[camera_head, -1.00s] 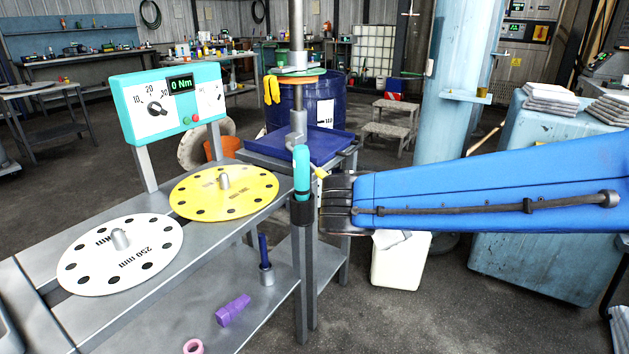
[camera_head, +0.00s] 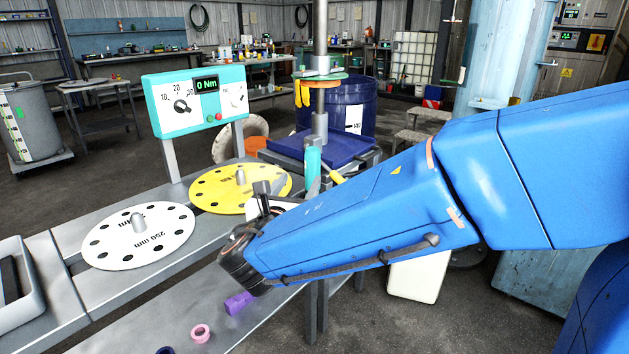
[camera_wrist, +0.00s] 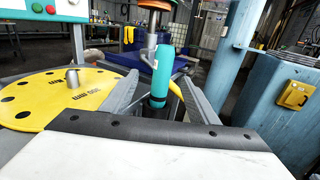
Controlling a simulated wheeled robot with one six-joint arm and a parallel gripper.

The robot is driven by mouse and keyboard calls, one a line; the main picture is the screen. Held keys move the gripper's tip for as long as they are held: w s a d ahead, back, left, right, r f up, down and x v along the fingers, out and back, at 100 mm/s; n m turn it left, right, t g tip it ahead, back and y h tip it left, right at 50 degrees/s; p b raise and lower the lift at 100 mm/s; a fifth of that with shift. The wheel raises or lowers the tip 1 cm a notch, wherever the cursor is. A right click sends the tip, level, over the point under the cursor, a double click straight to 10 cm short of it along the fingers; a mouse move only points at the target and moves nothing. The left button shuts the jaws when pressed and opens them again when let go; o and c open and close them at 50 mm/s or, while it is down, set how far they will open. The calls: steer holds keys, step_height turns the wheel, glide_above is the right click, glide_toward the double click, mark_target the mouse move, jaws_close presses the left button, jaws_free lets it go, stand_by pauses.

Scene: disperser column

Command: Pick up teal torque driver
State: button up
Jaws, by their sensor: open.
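The teal torque driver (camera_head: 313,162) stands upright at the right end of the bench in the head view, its lower part hidden behind my arm. In the wrist view the teal driver (camera_wrist: 161,72) stands between the two grey fingers of my gripper (camera_wrist: 158,100), with a dark collar below the teal part. My gripper is open, one finger on each side of the driver. Whether a finger touches it cannot be told. In the head view my gripper (camera_head: 285,190) is partly hidden by my wrist.
A yellow disc (camera_head: 215,195) and a white disc (camera_head: 120,245) lie on the bench, left of the driver. A teal torque display (camera_head: 195,100) stands behind them. A blue tray (camera_head: 290,148) and a blue drum (camera_head: 360,95) are behind the driver. Purple (camera_head: 238,303) and pink (camera_head: 200,333) parts lie on the lower shelf.

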mark_target(308, 167)
steer(key=w, duration=0.3)
steer(key=w+d, duration=0.1)
steer(key=w, duration=0.2)
steer(key=w+d, duration=0.1)
steer(key=w, duration=0.3)
steer(key=shift+w+d+f, duration=0.1)
steer(key=shift+w+d, duration=0.15)
steer(key=shift+w, duration=0.55)
steer(key=shift+w+d+f, duration=0.1)
steer(key=shift+w+d, duration=0.2)
steer(key=shift+w, duration=0.55)
steer(key=shift+w+d+f, duration=0.1)
steer(key=shift+w+d, duration=0.15)
steer(key=shift+w, duration=0.55)
steer(key=shift+r, duration=0.1)
steer(key=c, duration=1.3)
